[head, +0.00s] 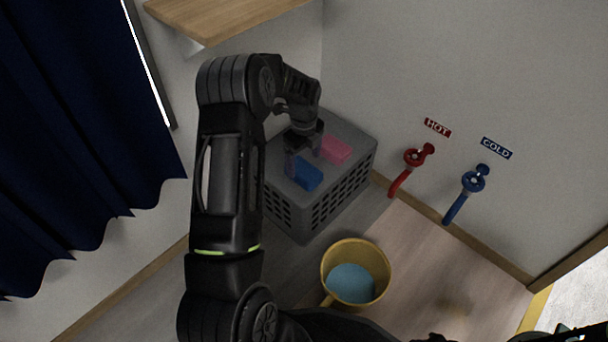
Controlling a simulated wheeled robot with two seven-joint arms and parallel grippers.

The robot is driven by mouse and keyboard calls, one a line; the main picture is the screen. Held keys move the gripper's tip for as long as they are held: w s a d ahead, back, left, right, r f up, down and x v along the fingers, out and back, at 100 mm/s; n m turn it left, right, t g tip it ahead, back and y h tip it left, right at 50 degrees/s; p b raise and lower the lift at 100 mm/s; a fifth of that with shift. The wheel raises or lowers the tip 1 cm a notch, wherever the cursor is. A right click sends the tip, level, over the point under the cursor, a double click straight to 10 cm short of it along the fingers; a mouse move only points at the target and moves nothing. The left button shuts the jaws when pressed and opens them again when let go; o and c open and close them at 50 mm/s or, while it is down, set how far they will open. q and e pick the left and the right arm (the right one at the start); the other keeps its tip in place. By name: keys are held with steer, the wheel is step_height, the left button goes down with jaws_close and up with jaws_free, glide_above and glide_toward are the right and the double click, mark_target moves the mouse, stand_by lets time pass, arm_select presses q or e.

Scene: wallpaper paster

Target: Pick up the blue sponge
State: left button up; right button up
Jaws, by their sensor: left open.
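The blue sponge (308,174) lies on top of a grey perforated crate (338,203). A pink sponge (336,150) lies beside it, further back and to the right. My left gripper (304,160) is open, and its two fingers point down over the crate. One finger is at the left end of the blue sponge and the other is near the pink sponge. Whether a finger touches either sponge is unclear. My left arm covers the left part of the crate. My right gripper cannot be made out; only dark parts show at the bottom right edge.
A yellow bucket (380,266) with blue content stands on the floor before the crate. A red HOT tap (411,162) and a blue COLD tap (469,187) are on the wall at right. A wooden shelf (220,15) juts out above. A dark blue curtain (80,130) hangs at left.

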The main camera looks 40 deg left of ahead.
mark_target(304, 169)
arm_select(q)
steer(key=shift+f, duration=0.3)
step_height(304, 169, down, 5)
steer(key=b, duration=0.3)
steer(key=shift+w+a+f, duration=0.15)
stand_by(0.4)
steer(key=c, duration=1.4)
steer(key=shift+c, duration=0.2)
step_height(304, 169, up, 10)
steer(key=p, duration=0.4)
